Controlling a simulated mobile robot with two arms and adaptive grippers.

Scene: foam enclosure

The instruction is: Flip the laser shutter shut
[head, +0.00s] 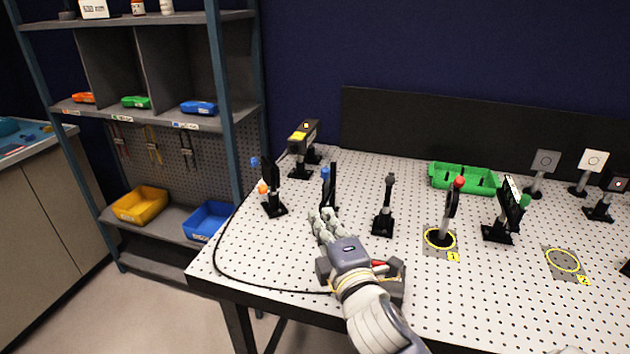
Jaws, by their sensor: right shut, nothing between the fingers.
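A dark laser-like box with a yellow label (303,135) sits on a post at the back left of the perforated table. A dark upright plate with a blue knob (331,183) stands in front of it. A slim dark post with a small head (387,203) stands to the right. I cannot tell for certain which part is the laser shutter or its position. My right gripper (322,218) reaches in from the bottom right. It is shut and empty, its fingertips just in front of the blue-knobbed plate's base; contact is unclear. My left gripper is not in view.
A dark box with a red part (392,272) lies partly under my right gripper. A black cable (217,243) loops along the table's left edge. A red-knobbed mount (447,212), a green-knobbed mount (507,212) and a green tray (465,181) stand further right.

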